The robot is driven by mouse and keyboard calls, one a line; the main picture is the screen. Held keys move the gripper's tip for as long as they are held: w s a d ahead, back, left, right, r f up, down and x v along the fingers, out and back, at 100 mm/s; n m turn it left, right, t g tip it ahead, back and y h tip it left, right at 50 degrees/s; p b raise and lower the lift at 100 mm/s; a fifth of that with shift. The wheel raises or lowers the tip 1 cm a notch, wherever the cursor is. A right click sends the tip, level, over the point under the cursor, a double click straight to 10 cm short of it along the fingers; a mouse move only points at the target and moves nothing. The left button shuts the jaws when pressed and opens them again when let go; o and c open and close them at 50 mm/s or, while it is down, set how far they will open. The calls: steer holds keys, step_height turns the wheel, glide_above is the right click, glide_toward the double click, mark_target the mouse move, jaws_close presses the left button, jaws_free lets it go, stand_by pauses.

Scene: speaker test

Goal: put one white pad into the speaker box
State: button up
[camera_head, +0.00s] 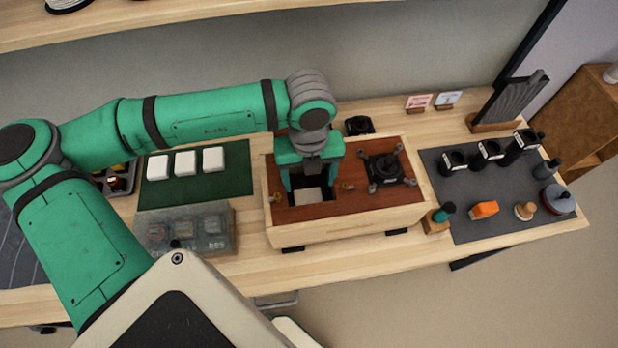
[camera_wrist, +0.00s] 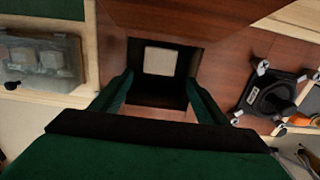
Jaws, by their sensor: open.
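The speaker box (camera_head: 350,226) is a light wooden box with a reddish-brown top, standing on the bench. A square dark opening is cut in its top. One white pad (camera_wrist: 160,61) lies inside that opening in the wrist view, and it also shows in the head view (camera_head: 308,195). Several more white pads (camera_head: 186,162) lie in a row on a green mat (camera_head: 232,178) to the left. My gripper (camera_head: 312,190) is over the opening, pointing down. Its fingers (camera_wrist: 160,88) are apart, on either side of the opening, with nothing between them. How deep the fingertips reach is unclear.
A black speaker driver (camera_head: 384,168) sits on the right of the box top. A clear lidded case (camera_head: 185,230) stands left of the box. A grey mat (camera_head: 490,205) at right carries black cups and small tools. A small black part (camera_head: 359,125) lies behind the box.

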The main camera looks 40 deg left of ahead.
step_height(320, 180, up, 10)
stand_by(0.4)
stand_by(0.7)
